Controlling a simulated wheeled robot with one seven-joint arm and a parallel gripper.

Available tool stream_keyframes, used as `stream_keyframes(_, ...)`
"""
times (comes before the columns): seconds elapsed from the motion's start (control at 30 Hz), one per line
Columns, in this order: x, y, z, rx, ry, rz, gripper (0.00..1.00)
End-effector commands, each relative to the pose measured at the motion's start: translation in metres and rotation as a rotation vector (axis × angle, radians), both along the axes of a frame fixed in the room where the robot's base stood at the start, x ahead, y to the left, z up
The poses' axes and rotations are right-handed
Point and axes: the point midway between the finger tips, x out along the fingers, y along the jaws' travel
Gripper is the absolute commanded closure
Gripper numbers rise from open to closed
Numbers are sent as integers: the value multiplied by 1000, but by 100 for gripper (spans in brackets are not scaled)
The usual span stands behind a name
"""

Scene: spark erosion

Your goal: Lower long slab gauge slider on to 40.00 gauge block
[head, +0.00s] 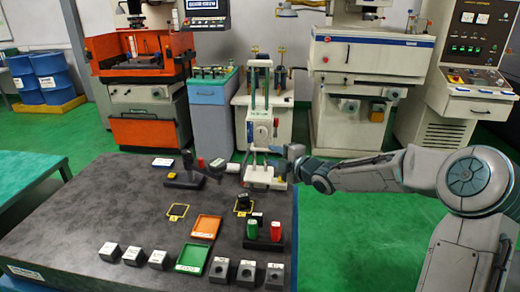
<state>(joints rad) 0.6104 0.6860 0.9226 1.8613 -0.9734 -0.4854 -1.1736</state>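A tall white gauge (262,177) with upright columns stands at the back right of the dark slab table. A pale cross-piece, which looks like its slider (262,149), sits on the columns a little above the base. My gripper (284,160) reaches in from the right and is beside the gauge's right side at about slider height. Its fingers are too small to tell whether they are open, shut or touching the slider. I cannot pick out which block is the 40.00 gauge block; the labels are too small to read.
Several grey blocks (157,259) line the table's front. An orange tray (205,227) and a green tray (191,257) lie mid-table. Red and green pieces (264,233) stand at right. A dark stand (184,179) is left of the gauge. The table's left part is clear.

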Motion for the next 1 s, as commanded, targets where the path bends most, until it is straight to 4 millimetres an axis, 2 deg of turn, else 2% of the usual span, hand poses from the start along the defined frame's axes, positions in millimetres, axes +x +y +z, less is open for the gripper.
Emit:
stream_keyframes(0.2,30,30,-4,4,2,1,68)
stream_keyframes(0.4,49,47,-10,1,1,0,68)
stream_keyframes(0.6,56,54,-12,0,1,-1,68)
stream_keyframes(0.87,57,54,-13,-1,1,-1,68)
stream_keyframes(0.9,57,54,-13,-1,1,-1,73)
stream_keyframes(1.0,57,54,-13,0,1,-1,100)
